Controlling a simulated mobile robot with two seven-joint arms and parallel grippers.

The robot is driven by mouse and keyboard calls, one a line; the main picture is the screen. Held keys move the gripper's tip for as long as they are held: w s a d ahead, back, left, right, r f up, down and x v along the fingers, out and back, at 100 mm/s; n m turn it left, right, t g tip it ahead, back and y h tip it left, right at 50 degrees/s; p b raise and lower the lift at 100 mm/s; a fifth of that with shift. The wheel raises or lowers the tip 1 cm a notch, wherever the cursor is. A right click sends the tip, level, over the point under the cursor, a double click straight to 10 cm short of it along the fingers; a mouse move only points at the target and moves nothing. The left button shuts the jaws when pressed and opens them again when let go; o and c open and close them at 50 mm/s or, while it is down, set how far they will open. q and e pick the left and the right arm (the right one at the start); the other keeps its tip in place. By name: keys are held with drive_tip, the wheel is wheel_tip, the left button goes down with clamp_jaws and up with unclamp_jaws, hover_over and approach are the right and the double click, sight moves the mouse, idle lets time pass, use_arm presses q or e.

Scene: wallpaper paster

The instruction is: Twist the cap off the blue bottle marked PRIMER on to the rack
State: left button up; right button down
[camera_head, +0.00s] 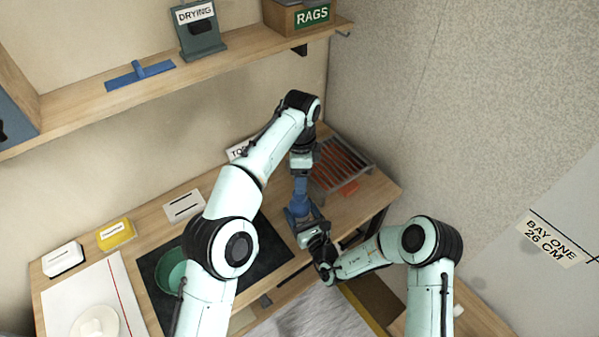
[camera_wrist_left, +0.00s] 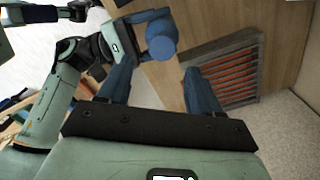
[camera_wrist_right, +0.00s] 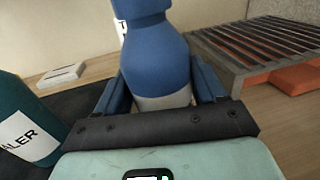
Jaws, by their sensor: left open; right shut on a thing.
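The blue bottle (camera_wrist_right: 157,62) stands upright in the right wrist view, with a grey band low on its body; no PRIMER lettering shows. My right gripper (camera_head: 300,218) is shut around the bottle's body. The bottle's blue cap (camera_wrist_left: 161,47) shows from above in the left wrist view. My left gripper (camera_wrist_left: 158,72) is open above the bottle, its fingers apart and empty, with the cap beyond the gap between them. The slatted metal rack (camera_head: 341,163) stands on the bench just right of the bottle; it also shows in the left wrist view (camera_wrist_left: 222,72).
A teal bottle with a label ending in LER (camera_wrist_right: 22,125) stands left of my right gripper. A green bowl (camera_head: 170,276) sits on the dark mat. A shelf (camera_head: 230,48) runs above; a wall closes the right side.

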sight(300, 196)
use_arm(q)
drive_tip(key=m, duration=0.4)
drive_tip(key=shift+m, duration=0.4)
drive_tip(key=m, duration=0.6)
drive_tip(key=shift+w+a+r, duration=0.1)
drive_tip(key=shift+r, duration=0.05)
drive_tip(key=shift+f, duration=3.95)
